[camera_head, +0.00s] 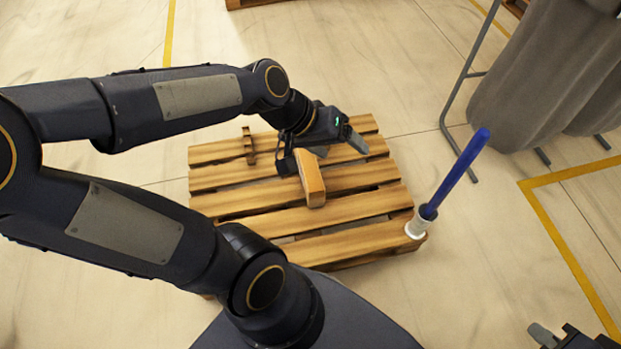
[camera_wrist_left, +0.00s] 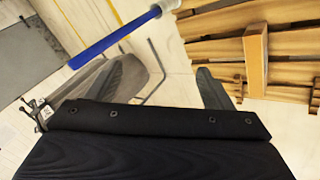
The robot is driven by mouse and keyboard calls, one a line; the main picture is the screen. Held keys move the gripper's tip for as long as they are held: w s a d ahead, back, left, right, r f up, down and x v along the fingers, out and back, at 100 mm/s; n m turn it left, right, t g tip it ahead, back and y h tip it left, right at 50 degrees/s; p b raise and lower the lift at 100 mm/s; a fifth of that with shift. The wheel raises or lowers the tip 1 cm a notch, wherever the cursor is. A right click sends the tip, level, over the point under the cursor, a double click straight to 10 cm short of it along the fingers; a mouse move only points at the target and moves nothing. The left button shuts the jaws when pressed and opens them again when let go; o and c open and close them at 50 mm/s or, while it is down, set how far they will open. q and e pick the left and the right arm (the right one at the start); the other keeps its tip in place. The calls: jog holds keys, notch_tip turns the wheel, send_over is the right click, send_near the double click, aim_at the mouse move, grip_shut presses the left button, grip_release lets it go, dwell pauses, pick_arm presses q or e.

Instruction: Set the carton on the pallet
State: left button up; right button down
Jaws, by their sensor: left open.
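The carton (camera_head: 312,182), a narrow tan box, sits on the slatted wooden pallet (camera_head: 345,243) near its middle. It also shows at the upper right of the left wrist view (camera_wrist_left: 256,58), lying across the slats. My left gripper (camera_head: 321,152) is above the pallet at the far end of the carton and partly hides that end. Its fingers are spread wide, and the left wrist view shows nothing between them. My right gripper (camera_head: 572,340) is cut off at the bottom right corner of the head view, so its jaws cannot be judged.
A blue pole with a white base (camera_head: 455,172) leans up at the pallet's right front corner. A small brown piece (camera_head: 249,145) is on the pallet's left side. A rack with grey garments (camera_head: 548,75) stands at upper right. Yellow lines mark the mostly clear floor.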

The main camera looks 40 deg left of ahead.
pick_arm(q)
jog(key=s+d+r+m+y, duration=0.1)
jog(key=s+m, duration=0.1)
jog(key=s, duration=0.7)
jog(key=shift+s+d+m, duration=0.15)
jog(key=shift+s+m, duration=0.25)
